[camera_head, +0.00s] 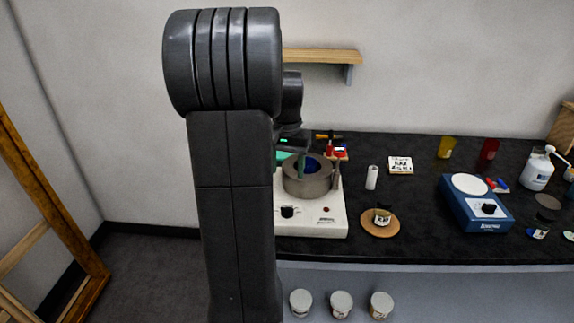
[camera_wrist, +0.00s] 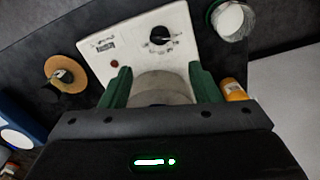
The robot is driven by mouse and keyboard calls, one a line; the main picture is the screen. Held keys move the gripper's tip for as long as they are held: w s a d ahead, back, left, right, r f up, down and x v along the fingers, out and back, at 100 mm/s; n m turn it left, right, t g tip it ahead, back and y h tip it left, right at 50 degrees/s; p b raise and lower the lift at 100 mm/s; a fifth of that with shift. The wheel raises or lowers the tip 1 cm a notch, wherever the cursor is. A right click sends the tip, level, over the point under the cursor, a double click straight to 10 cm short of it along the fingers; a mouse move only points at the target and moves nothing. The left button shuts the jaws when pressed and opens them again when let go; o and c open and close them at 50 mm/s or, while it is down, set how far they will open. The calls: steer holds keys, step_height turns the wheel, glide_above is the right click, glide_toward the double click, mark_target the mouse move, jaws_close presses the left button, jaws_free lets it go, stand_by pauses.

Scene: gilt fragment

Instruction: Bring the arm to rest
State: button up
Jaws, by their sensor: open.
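My gripper (camera_wrist: 160,76) is open, with its two green fingers apart. In the wrist view, a grey round vessel (camera_wrist: 160,88) shows between and beyond the fingers; I cannot tell whether they touch it. In the head view, my gripper (camera_head: 293,162) is low over the white machine with the black knob, at the rim of the grey ring-shaped vessel (camera_head: 307,184). My dark arm stands upright at the left centre and hides part of the machine. Nothing is seen held in the fingers.
The white machine (camera_head: 325,224) stands on the black bench (camera_head: 412,222). A round wooden disc (camera_head: 369,229) bears a small jar. A blue device (camera_head: 463,216) is at right. A wooden shelf (camera_head: 325,55) is on the wall. Several lidded jars sit below the bench's front edge.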

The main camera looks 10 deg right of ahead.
mark_target(287, 208)
steer(key=shift+r, duration=0.3)
step_height(287, 208, down, 14)
steer(key=shift+r+p, duration=0.2)
steer(key=shift+p, duration=0.15)
steer(key=shift+f, duration=0.2)
steer(key=shift+m, duration=0.6)
